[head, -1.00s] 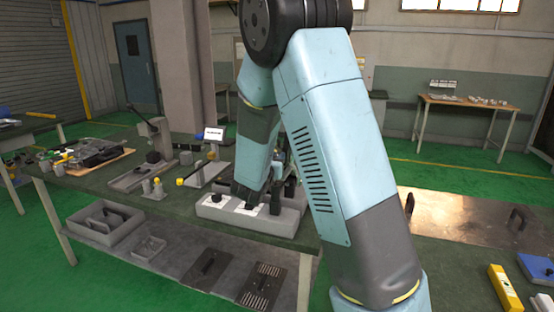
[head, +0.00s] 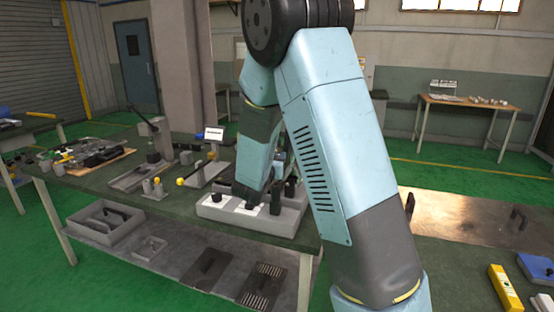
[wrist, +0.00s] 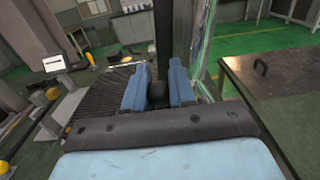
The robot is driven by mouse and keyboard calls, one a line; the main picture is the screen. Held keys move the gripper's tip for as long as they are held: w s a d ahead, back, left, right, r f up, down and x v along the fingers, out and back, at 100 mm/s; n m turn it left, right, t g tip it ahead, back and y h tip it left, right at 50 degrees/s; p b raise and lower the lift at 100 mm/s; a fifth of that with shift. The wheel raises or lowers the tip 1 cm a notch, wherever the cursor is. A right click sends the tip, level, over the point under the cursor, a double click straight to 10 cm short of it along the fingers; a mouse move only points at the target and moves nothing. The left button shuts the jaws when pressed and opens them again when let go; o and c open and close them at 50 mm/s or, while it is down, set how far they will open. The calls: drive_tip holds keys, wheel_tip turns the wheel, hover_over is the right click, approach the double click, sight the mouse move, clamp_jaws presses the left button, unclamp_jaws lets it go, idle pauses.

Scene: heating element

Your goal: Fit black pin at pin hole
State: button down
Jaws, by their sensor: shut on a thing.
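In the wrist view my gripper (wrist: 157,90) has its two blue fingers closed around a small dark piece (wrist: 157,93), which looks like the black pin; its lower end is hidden. In the head view my arm reaches down over a grey tray (head: 230,220) on the green workbench, and my gripper's fingers are hidden behind my own arm links. White patches and dark upright parts show in the tray beside the arm's end. I cannot make out the pin hole in either view.
A lever press (head: 152,140) and a small white display (head: 213,134) stand on the bench (head: 110,185) left of the tray. A metal plate with a handle (wrist: 270,85) lies to the right.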

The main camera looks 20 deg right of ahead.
drive_tip(key=shift+f, duration=1.55)
idle(0.6)
drive_tip(key=shift+r, duration=1.3)
drive_tip(key=shift+f, duration=1.5)
idle(1.0)
drive_tip(key=c, duration=0.9)
unclamp_jaws()
drive_tip(key=shift+o, duration=0.2)
drive_tip(key=shift+s, duration=0.1)
drive_tip(key=v, duration=1.3)
drive_tip(key=shift+s+a, duration=0.25)
drive_tip(key=shift+a, duration=0.05)
